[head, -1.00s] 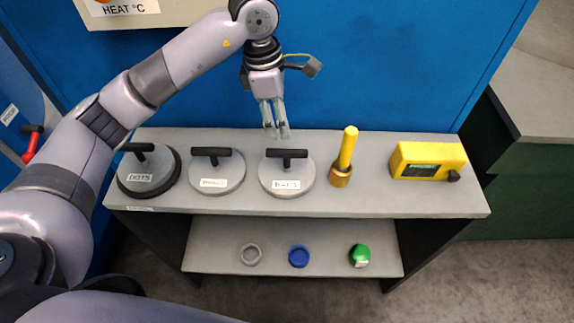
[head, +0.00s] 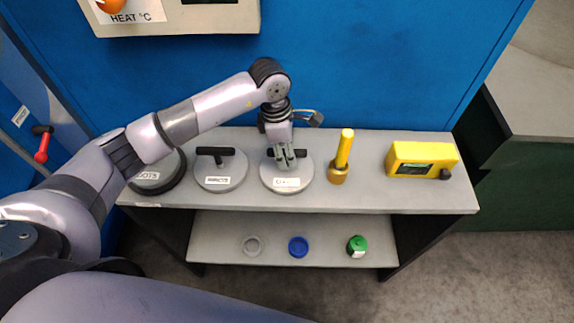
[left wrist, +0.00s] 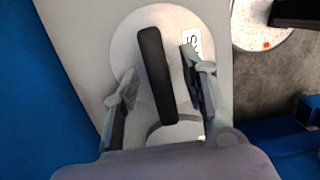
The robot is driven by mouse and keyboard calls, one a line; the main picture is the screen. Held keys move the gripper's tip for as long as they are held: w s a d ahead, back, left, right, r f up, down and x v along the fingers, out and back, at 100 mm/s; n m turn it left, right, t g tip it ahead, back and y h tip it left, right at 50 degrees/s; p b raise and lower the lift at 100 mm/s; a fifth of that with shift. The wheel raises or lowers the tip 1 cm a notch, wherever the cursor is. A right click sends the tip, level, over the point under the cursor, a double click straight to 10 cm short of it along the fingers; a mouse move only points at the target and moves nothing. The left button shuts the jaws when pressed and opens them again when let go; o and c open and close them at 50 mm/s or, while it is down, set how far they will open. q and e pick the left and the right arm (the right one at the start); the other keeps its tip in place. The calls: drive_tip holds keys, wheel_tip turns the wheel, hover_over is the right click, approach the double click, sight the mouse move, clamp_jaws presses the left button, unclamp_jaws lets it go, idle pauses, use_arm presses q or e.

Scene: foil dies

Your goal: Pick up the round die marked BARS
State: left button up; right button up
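My left gripper (head: 287,160) is down over this die in the head view. In the left wrist view its fingers (left wrist: 158,68) are apart, one on each side of the black handle (left wrist: 153,70), with gaps visible. The gripper hides part of the handle in the head view. My right gripper is not in view.
The middle die (head: 221,173) and the left die, labelled DOTS (head: 150,177), stand to the left. A yellow-handled brass tool (head: 342,158) and a yellow box (head: 420,158) stand to the right. Grey, blue and green round items lie on the lower shelf (head: 330,250).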

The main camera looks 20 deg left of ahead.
use_arm(q)
clamp_jaws()
idle(0.4)
idle(0.5)
drive_tip(key=shift+w+r, duration=0.15)
